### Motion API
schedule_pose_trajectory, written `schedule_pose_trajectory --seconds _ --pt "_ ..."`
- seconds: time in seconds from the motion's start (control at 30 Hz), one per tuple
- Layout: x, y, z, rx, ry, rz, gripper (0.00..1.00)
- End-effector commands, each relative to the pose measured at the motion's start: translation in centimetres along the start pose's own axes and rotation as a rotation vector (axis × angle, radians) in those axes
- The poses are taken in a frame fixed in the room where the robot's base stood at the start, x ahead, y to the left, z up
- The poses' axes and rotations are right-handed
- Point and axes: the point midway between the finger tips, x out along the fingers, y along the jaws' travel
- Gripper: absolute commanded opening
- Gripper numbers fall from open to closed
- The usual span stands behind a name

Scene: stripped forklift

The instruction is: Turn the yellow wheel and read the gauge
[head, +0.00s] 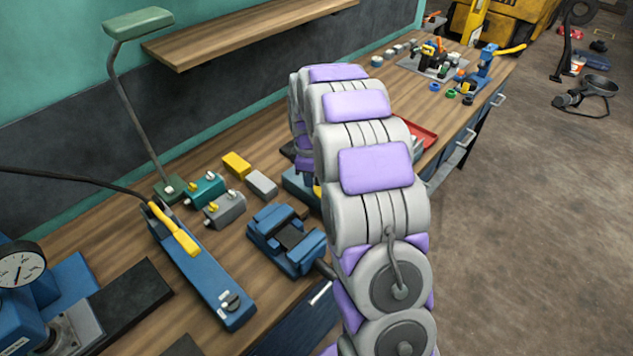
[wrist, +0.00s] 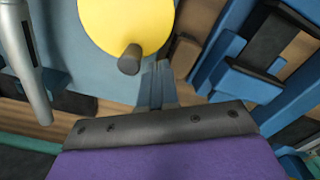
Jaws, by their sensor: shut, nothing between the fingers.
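The yellow wheel (wrist: 128,22) shows large at the top of the wrist view, with a dark round knob (wrist: 130,60) near its lower edge. My gripper (wrist: 157,70) is shut and empty, with its fingertips just below and right of the knob. I cannot tell whether they touch it. In the head view my arm hides the wheel and gripper. The gauge (head: 20,265) has a white face and dark needle and is partly cut off at the left edge. Its reading is too small to make out.
On the wooden bench (head: 130,228) are a blue vise (head: 285,240), a long blue tool with a yellow handle (head: 200,265), small switch boxes (head: 205,188) and a green lamp (head: 138,22). A grey metal cylinder (wrist: 25,60) stands left in the wrist view. Open floor (head: 540,220) lies right.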

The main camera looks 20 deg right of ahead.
Motion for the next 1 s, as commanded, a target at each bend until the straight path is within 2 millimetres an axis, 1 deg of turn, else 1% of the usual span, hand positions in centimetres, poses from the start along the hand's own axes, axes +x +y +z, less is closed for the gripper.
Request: schedule_pose_trajectory --seconds 0.47,1.0 --pt "0.2 0.0 0.0 0.0 0.0 0.0 0.0" --pt "2.0 0.0 0.0 0.0 0.0 0.0 0.0"
